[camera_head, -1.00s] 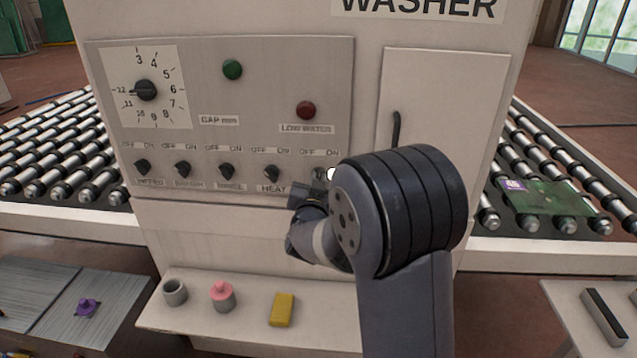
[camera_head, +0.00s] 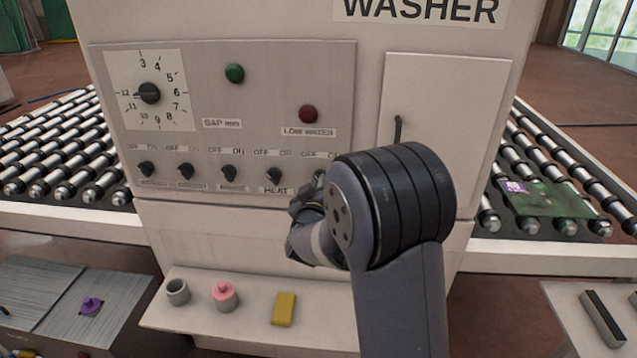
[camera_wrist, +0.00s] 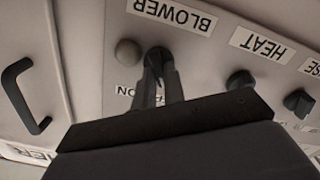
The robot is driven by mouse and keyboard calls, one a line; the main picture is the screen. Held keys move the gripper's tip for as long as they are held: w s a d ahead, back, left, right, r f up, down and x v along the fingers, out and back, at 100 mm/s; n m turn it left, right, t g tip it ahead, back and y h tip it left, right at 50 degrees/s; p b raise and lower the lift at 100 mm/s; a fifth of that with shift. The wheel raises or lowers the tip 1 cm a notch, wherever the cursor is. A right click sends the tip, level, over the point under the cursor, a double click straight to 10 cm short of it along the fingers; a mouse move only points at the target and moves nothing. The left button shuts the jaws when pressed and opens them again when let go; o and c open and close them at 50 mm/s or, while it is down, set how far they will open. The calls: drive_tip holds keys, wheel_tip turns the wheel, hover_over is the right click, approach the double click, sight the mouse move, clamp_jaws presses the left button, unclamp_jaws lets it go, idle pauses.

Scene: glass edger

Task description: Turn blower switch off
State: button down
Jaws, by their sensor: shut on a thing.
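The blower switch (camera_wrist: 154,57) is a dark round knob under the BLOWER label (camera_wrist: 172,14), seen upside down in the wrist view. My gripper (camera_wrist: 158,78) is shut on this knob, with a finger on each side. The fingers partly hide the knob, so I cannot clearly tell which way it points. A dull, unlit-looking round lamp (camera_wrist: 128,52) sits close beside the knob.
The HEAT knob (camera_head: 274,175) is the nearest other switch, with several more to its left. A cabinet door with a dark handle (camera_head: 398,128) is to the right. A shelf below holds a yellow block (camera_head: 284,309) and a pink-topped pot (camera_head: 225,296).

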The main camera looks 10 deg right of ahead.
drive_tip(key=shift+n, duration=0.3)
idle(0.4)
drive_tip(key=c, duration=1.5)
unclamp_jaws()
drive_tip(key=b+v, duration=0.2)
drive_tip(key=v, duration=0.8)
drive_tip(key=shift+s+a, duration=0.15)
drive_tip(key=shift+s, duration=0.25)
